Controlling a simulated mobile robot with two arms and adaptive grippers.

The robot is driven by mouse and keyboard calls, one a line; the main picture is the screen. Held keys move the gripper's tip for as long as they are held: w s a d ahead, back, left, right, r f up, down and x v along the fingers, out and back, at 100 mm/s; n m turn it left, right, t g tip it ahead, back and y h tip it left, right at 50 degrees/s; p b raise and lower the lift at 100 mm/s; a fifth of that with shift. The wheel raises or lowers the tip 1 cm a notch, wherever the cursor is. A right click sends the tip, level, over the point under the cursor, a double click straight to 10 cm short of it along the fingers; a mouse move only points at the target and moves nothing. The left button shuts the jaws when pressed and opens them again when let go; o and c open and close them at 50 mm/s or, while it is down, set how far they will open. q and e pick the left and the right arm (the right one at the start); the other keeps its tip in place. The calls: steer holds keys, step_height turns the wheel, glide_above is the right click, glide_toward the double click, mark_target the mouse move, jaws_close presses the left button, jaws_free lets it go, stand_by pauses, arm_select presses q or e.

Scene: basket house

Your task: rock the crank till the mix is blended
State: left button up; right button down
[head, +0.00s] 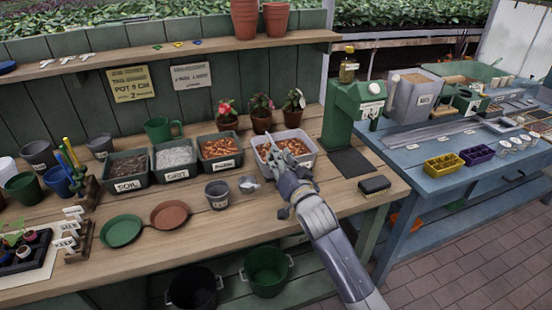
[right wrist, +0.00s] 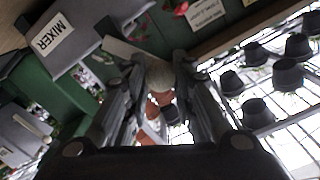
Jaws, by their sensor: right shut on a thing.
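The mixer (head: 262,154) is a pale grey open tub on the green-and-wood bench, with an orange-brown mix inside in the head view. Its MIXER label stands out on a grey box (right wrist: 88,22) at upper left in the right wrist view. My right gripper (head: 277,165) is in front of the tub and hides part of it. In the right wrist view its fingers are shut on a pale rounded crank knob (right wrist: 158,75). The rest of the crank is mostly hidden. How well the mix is blended cannot be told. My left gripper is not in view.
Bins labelled soil (head: 127,185) and grit (head: 176,173) stand left of the tub, with a bin of orange-brown chips (head: 221,147). A grey cup (head: 217,195) is near the gripper. Potted flowers (head: 261,120) stand behind. A green press (head: 345,115) stands to the right.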

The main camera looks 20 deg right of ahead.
steer(key=d+f+m+p, duration=0.1)
steer(key=d+m+p, duration=0.2)
steer(key=d+m, duration=0.5)
steer(key=shift+w+f+m, duration=0.15)
steer(key=shift+f+m, duration=0.25)
steer(key=shift+m, duration=4.3)
steer(key=shift+d, duration=0.1)
steer(key=c, duration=1.3)
jaws_free()
steer(key=s, duration=1.2)
steer(key=shift+d, duration=0.2)
